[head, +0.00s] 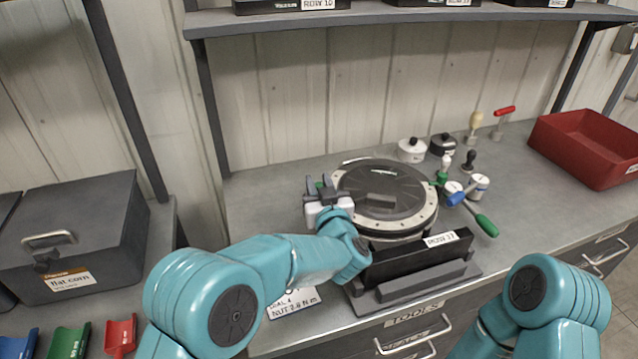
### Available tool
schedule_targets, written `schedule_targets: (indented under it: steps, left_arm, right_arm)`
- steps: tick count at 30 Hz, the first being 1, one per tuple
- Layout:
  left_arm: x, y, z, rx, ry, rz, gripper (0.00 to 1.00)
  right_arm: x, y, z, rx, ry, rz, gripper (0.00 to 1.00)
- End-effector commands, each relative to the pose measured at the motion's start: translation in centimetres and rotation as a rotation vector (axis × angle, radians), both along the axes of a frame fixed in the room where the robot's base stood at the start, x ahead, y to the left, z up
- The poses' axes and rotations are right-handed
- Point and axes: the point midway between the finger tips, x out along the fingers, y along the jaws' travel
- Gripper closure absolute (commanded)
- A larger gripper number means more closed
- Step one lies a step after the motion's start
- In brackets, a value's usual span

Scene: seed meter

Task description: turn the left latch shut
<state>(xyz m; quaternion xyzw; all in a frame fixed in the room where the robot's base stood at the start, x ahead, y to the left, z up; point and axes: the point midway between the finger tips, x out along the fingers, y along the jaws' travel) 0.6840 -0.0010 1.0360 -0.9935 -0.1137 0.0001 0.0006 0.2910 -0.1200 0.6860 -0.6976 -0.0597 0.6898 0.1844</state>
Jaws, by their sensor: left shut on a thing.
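The seed meter (385,190) sits on the bench in its black stand, with a dark round cover and a pale ring studded with small bolts. My left gripper (322,190) reaches to the left edge of the ring and is shut on the left latch there. The fingers hide most of the latch, so its angle cannot be made out. My right arm shows at the lower right, but its gripper is out of the picture.
A label plate "ROW 11" (440,239) is on the stand's front. A grey seed box (75,235) stands left. The bench behind the meter's left is clear.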

Motion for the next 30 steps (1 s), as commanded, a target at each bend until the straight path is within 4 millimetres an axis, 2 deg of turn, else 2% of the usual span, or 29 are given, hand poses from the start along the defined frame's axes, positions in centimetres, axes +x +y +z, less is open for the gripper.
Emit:
schedule_targets:
  steps: [7, 8, 9, 10, 17, 21, 25, 30]
  left_arm:
    - [0.0, 0.0, 0.1, -0.001, -0.001, 0.002, 1.0]
    - [0.0, 0.0, 0.1, -0.001, -0.001, 0.002, 0.68]
    - [0.0, 0.0, 0.0, -0.001, -0.001, 0.002, 0.55]
    - [0.0, 0.0, 0.0, -0.001, 0.0, 0.001, 0.52]
    - [0.0, 0.0, 0.0, -0.001, 0.0, 0.0, 0.52]
    - [0.0, 0.0, 0.7, -0.003, -0.002, 0.0, 0.52]
    - [0.0, 0.0, 3.1, -0.005, -0.005, 0.001, 0.52]
    - [0.0, 0.0, 7.8, -0.005, -0.005, 0.0, 0.52]
  right_arm:
    - [0.0, 0.0, 0.0, 0.0, 0.0, 0.0, 0.5]
    - [0.0, 0.0, 0.0, 0.0, 0.0, 0.0, 0.5]
    - [0.0, 0.0, 0.0, 0.0, 0.0, 0.0, 0.5]
    - [0.0, 0.0, 0.0, 0.0, 0.0, 0.0, 0.5]
    - [0.0, 0.0, 0.0, 0.0, 0.0, 0.0, 0.5]
    - [0.0, 0.0, 0.0, 0.0, 0.0, 0.0, 0.5]
    - [0.0, 0.0, -0.1, 0.0, 0.0, 0.0, 0.5]
    - [0.0, 0.0, 0.0, 0.0, 0.0, 0.0, 0.5]
